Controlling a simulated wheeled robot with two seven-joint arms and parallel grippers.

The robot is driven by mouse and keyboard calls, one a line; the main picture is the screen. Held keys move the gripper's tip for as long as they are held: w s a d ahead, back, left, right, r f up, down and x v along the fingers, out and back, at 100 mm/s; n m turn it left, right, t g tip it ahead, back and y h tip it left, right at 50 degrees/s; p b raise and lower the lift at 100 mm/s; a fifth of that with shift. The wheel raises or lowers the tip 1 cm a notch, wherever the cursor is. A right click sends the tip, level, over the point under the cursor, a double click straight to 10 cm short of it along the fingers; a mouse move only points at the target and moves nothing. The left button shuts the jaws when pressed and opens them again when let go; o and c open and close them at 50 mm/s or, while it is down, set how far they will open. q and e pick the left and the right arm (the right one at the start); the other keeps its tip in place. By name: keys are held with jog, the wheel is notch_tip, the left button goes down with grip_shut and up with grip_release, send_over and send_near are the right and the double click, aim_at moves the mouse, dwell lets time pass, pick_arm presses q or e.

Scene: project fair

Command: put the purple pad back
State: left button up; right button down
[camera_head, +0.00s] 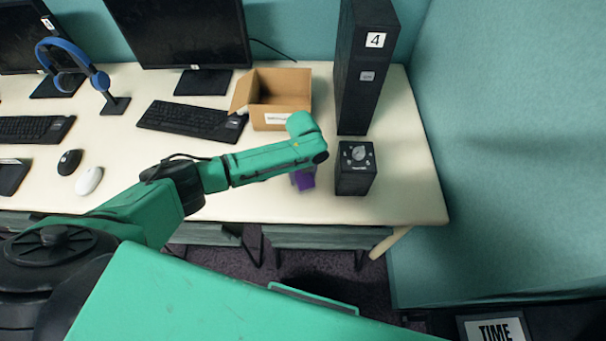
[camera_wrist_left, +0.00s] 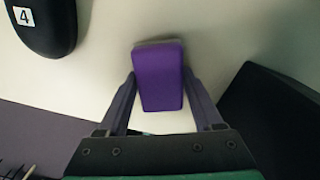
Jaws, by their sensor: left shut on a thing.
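The purple pad (camera_wrist_left: 160,80) sits between the two fingers of my left gripper (camera_wrist_left: 160,92), which is shut on it. In the head view the pad (camera_head: 304,181) shows just below the end of my left arm, over the front part of the pale desk (camera_head: 232,203). The arm hides part of the pad and most of the gripper there. I cannot tell whether the pad touches the desk. My right gripper is not in view.
A black box with a dial (camera_head: 356,169) stands close right of the gripper. Behind it rises a tall black tower marked 4 (camera_head: 366,80). An open cardboard box (camera_head: 285,92) stands behind the arm. A keyboard (camera_head: 190,120) and mice lie left.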

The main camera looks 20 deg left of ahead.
pick_arm(q)
jog(key=o, duration=1.3)
jog(key=shift+r, duration=0.1)
jog(key=shift+r, duration=0.25)
notch_tip(320, 180, up, 12)
jog(key=shift+f, duration=0.2)
